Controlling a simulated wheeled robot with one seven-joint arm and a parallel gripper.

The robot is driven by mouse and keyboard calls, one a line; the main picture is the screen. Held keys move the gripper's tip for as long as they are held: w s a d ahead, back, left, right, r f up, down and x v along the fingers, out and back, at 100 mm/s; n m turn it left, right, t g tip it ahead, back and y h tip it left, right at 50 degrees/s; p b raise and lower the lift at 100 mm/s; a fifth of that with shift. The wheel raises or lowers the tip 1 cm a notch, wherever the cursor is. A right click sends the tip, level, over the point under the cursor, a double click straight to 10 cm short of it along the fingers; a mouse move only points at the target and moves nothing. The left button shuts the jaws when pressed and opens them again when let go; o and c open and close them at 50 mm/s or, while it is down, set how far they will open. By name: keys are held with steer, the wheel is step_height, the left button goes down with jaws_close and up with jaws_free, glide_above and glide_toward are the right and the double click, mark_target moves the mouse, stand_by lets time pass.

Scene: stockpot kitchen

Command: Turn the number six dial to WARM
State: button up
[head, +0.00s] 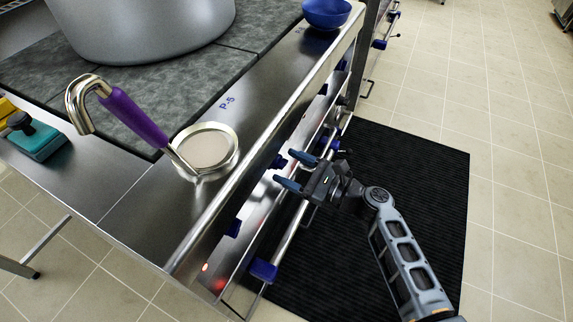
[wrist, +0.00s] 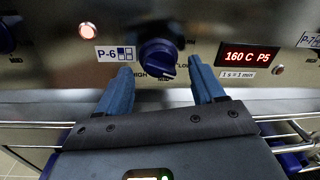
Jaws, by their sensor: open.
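In the wrist view the blue number six dial (wrist: 158,58) is on the steel panel, just right of the P-6 label (wrist: 115,53). In the head view my gripper (head: 283,172) reaches the stove's front; which knob is the dial is unclear there.
A red display (wrist: 248,54) reads 160 C P5 beside the dial. A rail (wrist: 40,125) runs below the panel. On the stove top are a large pot (head: 145,30), a purple-handled ladle (head: 135,118) and a blue bowl (head: 326,12). A black mat (head: 410,190) covers the floor.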

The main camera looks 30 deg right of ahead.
steer(key=shift+x, duration=0.8)
steer(key=shift+s, duration=0.1)
steer(key=shift+c, duration=0.5)
steer(key=c, duration=0.9)
steer(key=shift+c, duration=0.2)
steer(key=shift+f+n+b, duration=0.1)
steer(key=shift+n+b, duration=0.2)
steer(key=shift+b, duration=0.05)
